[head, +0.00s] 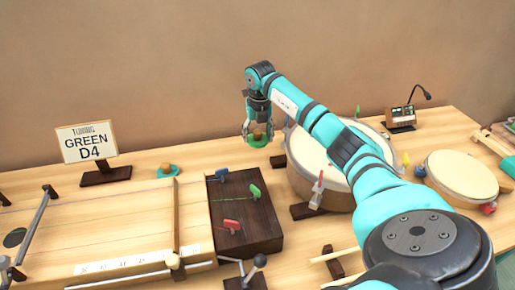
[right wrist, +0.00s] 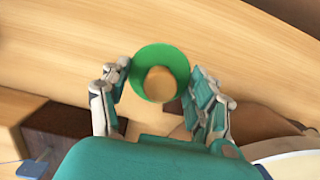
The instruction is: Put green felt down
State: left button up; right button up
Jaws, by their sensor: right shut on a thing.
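The green felt (right wrist: 141,85) is a round green disc with a wooden knob on top. It sits between the two fingers of my right gripper (right wrist: 161,76) in the right wrist view, and the gripper is shut on it. In the head view the green felt (head: 257,143) shows under my right gripper (head: 257,128), near the back edge of the table, left of the large drum. I cannot tell whether its underside touches the table. My left gripper is not in view.
A sign (head: 87,142) reads "GREEN D4". A teal disc with an orange knob (head: 167,170) lies right of it. A dark block with coloured pegs (head: 262,231), a large drum (head: 304,178) and a smaller drum (head: 462,177) stand nearby. Bare table lies behind the dark block.

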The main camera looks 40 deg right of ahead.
aim_at(258, 155)
jog(key=shift+f, duration=2.85)
jog(key=shift+f, duration=0.15)
jog(key=o, duration=1.1)
jog(key=shift+o, duration=0.2)
jog(key=r, duration=0.4)
jog(key=s+r, duration=0.1)
jog(key=r, duration=0.7)
jog(key=shift+s+a+r, duration=0.15)
jog(key=shift+a, duration=0.15)
